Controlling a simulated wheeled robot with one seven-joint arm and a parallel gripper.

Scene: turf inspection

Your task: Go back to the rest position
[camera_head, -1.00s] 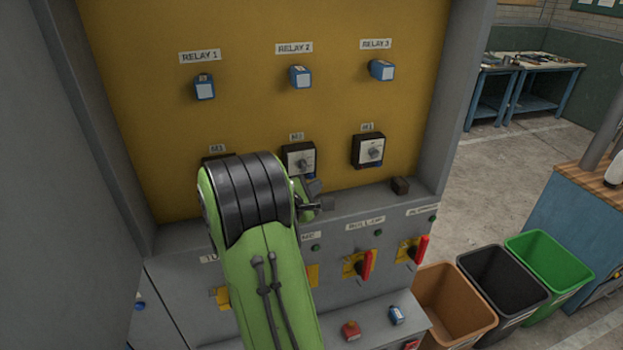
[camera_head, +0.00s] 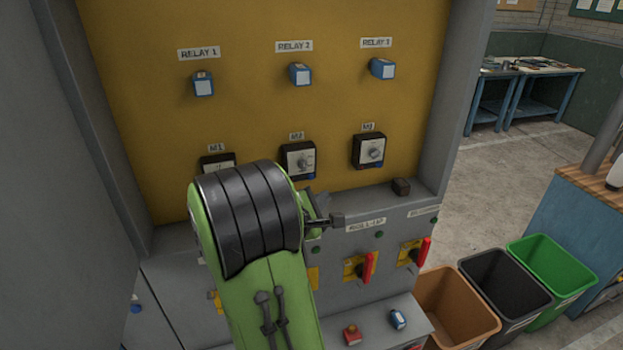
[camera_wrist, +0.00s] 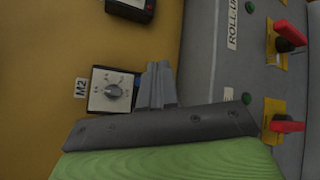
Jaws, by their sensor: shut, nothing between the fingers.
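My green and black arm rises from the bottom of the head view in front of the control cabinet. My gripper (camera_head: 335,220) points right, just above the cabinet's lower panel, and is shut with nothing in it. In the wrist view my gripper (camera_wrist: 158,85) shows as grey fingers close together, beside the M2 dial (camera_wrist: 112,91). The arm hides part of the M1 dial (camera_head: 217,163) and the left side of the lower panel.
Blue relays (camera_head: 301,74) line the yellow back panel (camera_head: 240,120). Brown (camera_head: 455,305), black and green bins stand at the right, by a workbench (camera_head: 590,215).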

